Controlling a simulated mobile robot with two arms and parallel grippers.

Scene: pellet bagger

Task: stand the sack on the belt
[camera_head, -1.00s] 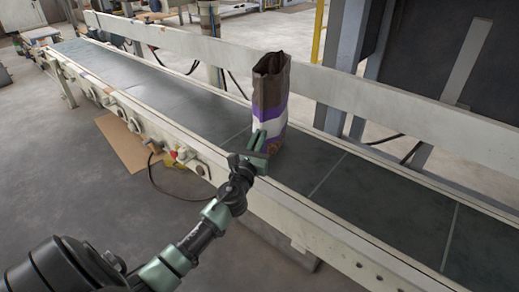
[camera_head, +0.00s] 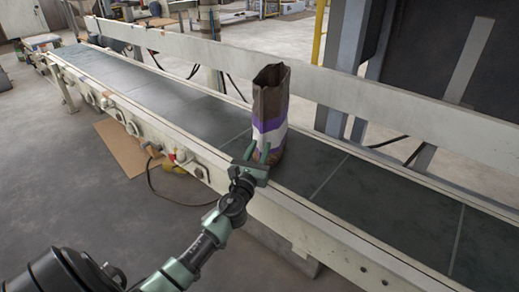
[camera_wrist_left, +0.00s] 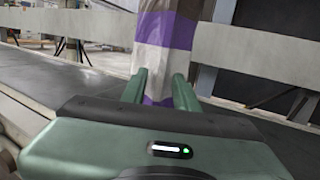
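The sack (camera_head: 270,105) is a tall brown paper bag with purple and white bands and an open, creased top. It stands upright on the dark belt (camera_head: 325,165). My left gripper (camera_head: 258,151) is at the near side of the sack, low down, above the near rail. Its two green fingers are apart and point toward the sack. In the left wrist view, the fingers (camera_wrist_left: 160,88) show in front of the sack's white and purple bands (camera_wrist_left: 168,45). The gripper body hides the sack's base there. My right gripper is in neither view.
A pale near rail (camera_head: 335,235) and a pale far rail (camera_head: 400,112) border the belt. Grey posts (camera_head: 345,65) stand behind it. The belt is clear on both sides of the sack. A cardboard sheet (camera_head: 122,145) lies on the floor at left.

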